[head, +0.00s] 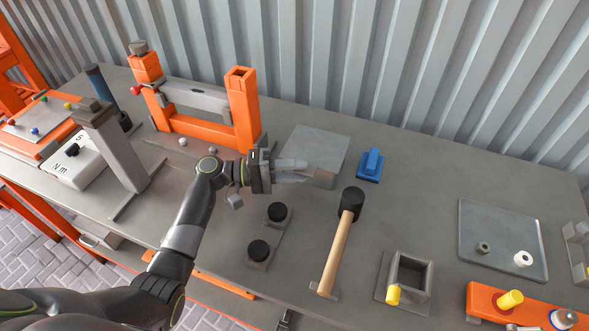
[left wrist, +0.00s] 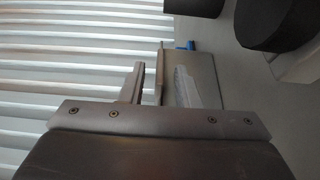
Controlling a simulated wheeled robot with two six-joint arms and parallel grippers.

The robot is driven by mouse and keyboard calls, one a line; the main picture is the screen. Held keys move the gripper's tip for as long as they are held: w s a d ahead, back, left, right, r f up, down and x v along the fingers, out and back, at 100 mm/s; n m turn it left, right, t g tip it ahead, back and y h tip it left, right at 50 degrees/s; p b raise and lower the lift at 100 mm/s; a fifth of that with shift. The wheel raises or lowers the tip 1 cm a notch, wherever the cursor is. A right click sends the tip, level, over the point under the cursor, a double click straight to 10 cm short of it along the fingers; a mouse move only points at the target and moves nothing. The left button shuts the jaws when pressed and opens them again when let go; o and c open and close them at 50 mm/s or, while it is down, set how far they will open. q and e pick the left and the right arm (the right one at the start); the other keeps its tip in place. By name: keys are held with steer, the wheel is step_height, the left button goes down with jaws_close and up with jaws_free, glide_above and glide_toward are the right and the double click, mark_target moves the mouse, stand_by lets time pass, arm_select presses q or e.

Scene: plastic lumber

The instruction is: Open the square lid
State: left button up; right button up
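The square grey lid (head: 318,145) lies flat on a low grey box on the bench, behind the middle. My left gripper (head: 305,172) is at the box's front edge, pointing right. Its fingers look apart, with nothing clearly held between them. I cannot tell whether a finger touches the lid. In the left wrist view, a finger (left wrist: 132,84) stands up at the left, beside a grey-tan panel with a pale patch. Part of the lid's front edge is hidden behind the gripper. My right gripper is not in view.
A blue block with a handle (head: 370,165) sits right of the lid. An orange frame (head: 243,110) rises at the left. An open grey box (head: 410,275) and a tray (head: 500,235) lie to the right.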

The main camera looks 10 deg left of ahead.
arm_select(q)
steer(key=shift+c, duration=0.3)
jaws_close()
steer(key=shift+r+p, duration=0.45)
steer(key=shift+p, duration=0.15)
steer(key=r+n+p, duration=0.1)
steer(key=r+p, duration=0.1)
steer(key=w+r+n+y+p, duration=0.1)
steer(key=r+p, duration=0.1)
steer(key=p, duration=0.1)
steer(key=r+n+p, duration=0.2)
steer(key=p, duration=0.1)
steer(key=shift+w+d+g+y, duration=0.15)
steer(key=shift+w+g+y, duration=0.05)
steer(key=shift+g+y, duration=0.1)
steer(key=shift+w+r+n+p, duration=0.35)
steer(key=shift+r+n+p, duration=0.15)
steer(key=shift+r+p, duration=0.15)
steer(key=shift+w+d+r, duration=0.15)
steer(key=shift+w+r, duration=0.35)
steer(key=shift+r, duration=0.1)
